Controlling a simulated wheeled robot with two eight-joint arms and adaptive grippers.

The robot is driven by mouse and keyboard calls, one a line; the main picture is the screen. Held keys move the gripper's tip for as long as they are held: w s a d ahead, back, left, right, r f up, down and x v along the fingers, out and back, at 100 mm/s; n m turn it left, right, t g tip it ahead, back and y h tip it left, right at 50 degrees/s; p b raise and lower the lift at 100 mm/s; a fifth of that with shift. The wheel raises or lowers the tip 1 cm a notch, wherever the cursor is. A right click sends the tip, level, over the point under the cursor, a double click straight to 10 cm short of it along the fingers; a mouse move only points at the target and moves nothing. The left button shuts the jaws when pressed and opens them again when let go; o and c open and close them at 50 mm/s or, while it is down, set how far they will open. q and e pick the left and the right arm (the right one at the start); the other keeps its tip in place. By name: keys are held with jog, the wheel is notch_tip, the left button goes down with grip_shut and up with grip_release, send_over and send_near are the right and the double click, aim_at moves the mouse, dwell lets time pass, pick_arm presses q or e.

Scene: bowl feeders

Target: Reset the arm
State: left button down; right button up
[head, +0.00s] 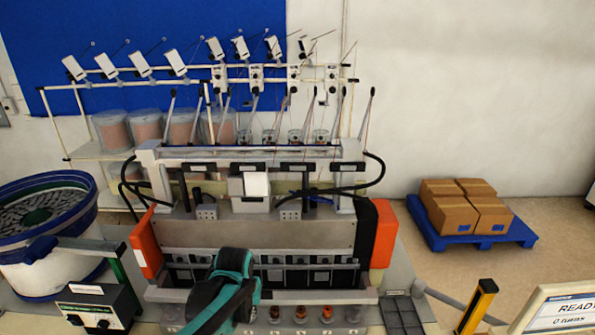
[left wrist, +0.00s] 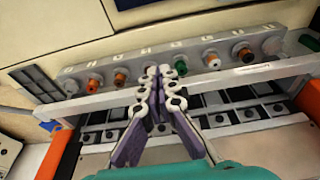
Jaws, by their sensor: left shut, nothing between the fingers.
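My left gripper (left wrist: 159,72) is shut and empty in the left wrist view. Its purple and grey fingers come together at the tips, which appear over the machine's front ledge (left wrist: 120,62) with its row of coloured knobs. I cannot tell whether the tips touch anything. In the head view my teal left arm reaches up from the bottom edge in front of the machine (head: 258,236); the fingertips cannot be made out there. My right gripper is in neither view.
Orange side panels (head: 146,244) flank the machine front. A blue-rimmed bowl feeder (head: 48,270) and a control box (head: 98,310) stand at left. A blue pallet (head: 460,238) carries cardboard boxes at right. A yellow post (head: 478,305) and a sign (head: 555,310) stand at lower right.

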pick_arm(q)
jog(key=s+a+f+t+b, duration=0.1)
jog(key=s+f+b, duration=0.4)
jog(key=f+b, duration=0.2)
jog(key=s+a+f+t+b, duration=0.2)
jog(key=s+f+b, duration=0.3)
jog(key=b, duration=0.5)
jog(key=s+a+f+t+b, duration=0.1)
jog(key=s+a+f+b, duration=0.1)
jog(key=s+f+b, duration=0.4)
notch_tip(320, 180, down, 3)
jog(key=shift+r+b, duration=0.1)
jog(key=shift+b, duration=1.7)
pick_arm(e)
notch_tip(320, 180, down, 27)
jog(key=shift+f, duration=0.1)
pick_arm(q)
jog(key=shift+s+f+t+b, duration=0.3)
jog(key=shift+f, duration=0.1)
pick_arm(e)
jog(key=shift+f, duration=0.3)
